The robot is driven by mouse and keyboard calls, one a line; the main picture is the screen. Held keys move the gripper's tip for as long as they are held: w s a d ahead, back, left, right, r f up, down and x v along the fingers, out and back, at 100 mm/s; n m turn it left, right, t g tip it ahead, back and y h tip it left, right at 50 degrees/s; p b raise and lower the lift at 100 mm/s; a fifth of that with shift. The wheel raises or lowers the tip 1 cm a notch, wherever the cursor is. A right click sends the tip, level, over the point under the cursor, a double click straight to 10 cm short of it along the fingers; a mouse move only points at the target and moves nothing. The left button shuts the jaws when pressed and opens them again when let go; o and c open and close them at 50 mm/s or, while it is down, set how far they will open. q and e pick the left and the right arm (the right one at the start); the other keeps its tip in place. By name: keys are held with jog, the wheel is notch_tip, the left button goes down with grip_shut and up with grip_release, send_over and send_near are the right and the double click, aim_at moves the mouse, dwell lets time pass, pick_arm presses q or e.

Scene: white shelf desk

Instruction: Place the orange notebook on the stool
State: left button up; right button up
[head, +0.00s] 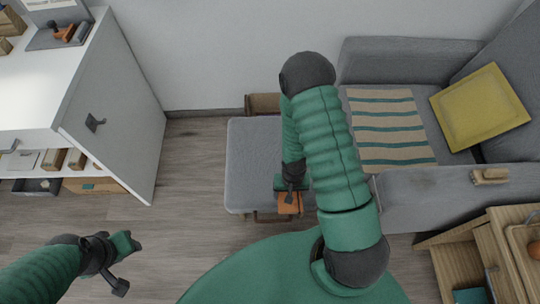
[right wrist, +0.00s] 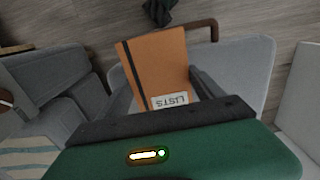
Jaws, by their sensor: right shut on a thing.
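The orange notebook (right wrist: 158,65) has a dark elastic band and a white "LISTS" label in the right wrist view. In the head view a small part of the notebook (head: 289,203) shows at the near edge of the grey stool (head: 250,150). My right gripper (head: 290,190) is shut on the notebook, over the near part of the stool. The stool's grey seat also shows behind the notebook in the right wrist view (right wrist: 245,70). I cannot tell whether the notebook touches the seat. My left gripper (head: 130,262) is empty at the lower left, above the floor; its finger gap is unclear.
A white shelf desk (head: 115,110) stands at the left. A grey sofa (head: 385,55) with a striped blanket (head: 390,130) and a yellow cushion (head: 480,107) is at the right. A wooden cabinet (head: 470,260) is at the lower right. Floor is clear between desk and stool.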

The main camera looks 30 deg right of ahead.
jog(key=b, duration=0.4)
send_over(271, 168)
jog(key=shift+s+f, duration=0.25)
jog(key=shift+f, duration=0.85)
jog(key=shift+w+f, duration=0.1)
jog(key=shift+w, duration=0.15)
notch_tip(271, 168, down, 3)
jog(key=shift+f+b, duration=0.1)
jog(key=shift+b, duration=0.85)
jog(key=shift+c, duration=0.9)
jog(key=o, duration=1.7)
